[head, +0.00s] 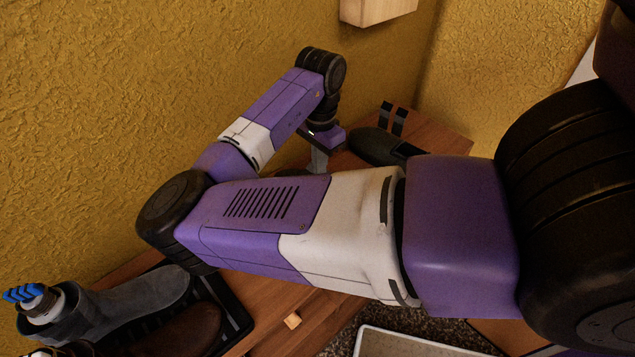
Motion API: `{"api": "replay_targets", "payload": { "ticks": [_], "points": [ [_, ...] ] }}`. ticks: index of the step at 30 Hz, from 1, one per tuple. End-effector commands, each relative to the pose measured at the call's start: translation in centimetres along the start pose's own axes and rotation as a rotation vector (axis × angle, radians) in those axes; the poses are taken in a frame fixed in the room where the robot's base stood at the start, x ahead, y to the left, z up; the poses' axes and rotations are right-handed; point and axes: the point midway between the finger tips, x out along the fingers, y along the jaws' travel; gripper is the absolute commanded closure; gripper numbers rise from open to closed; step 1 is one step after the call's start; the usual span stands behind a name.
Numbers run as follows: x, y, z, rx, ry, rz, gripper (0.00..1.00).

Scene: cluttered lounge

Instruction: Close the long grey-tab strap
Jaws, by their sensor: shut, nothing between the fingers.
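I cannot make out the long grey-tab strap in the head view. A dark shoe (376,147) lies on the wooden surface (452,139), and two short black strap-like pieces (393,119) stand up just behind it. I cannot tell whether they belong to the shoe. My gripper (318,160) points down at the left of the dark shoe, close to its end. It is shut and empty. My forearm hides the area below and in front of it, so I cannot see whether the fingertips touch anything.
A grey boot (130,301) with a blue-topped item (34,298) in it and a brown shoe (187,333) sit on a black tray (236,318) at lower left. A pale-rimmed bin (400,341) is at the bottom. A wooden box (377,10) hangs on the textured wall.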

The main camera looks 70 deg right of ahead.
Motion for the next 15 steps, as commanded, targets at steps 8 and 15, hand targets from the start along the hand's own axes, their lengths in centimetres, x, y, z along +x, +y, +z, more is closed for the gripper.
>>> {"api": "replay_targets", "payload": {
  "ticks": [8,15],
  "points": [
    [0.37,0.00,0.00,0.000,0.000,0.000,1.00],
    [0.81,-0.01,0.00,-0.001,0.000,0.000,1.00]
  ]
}}
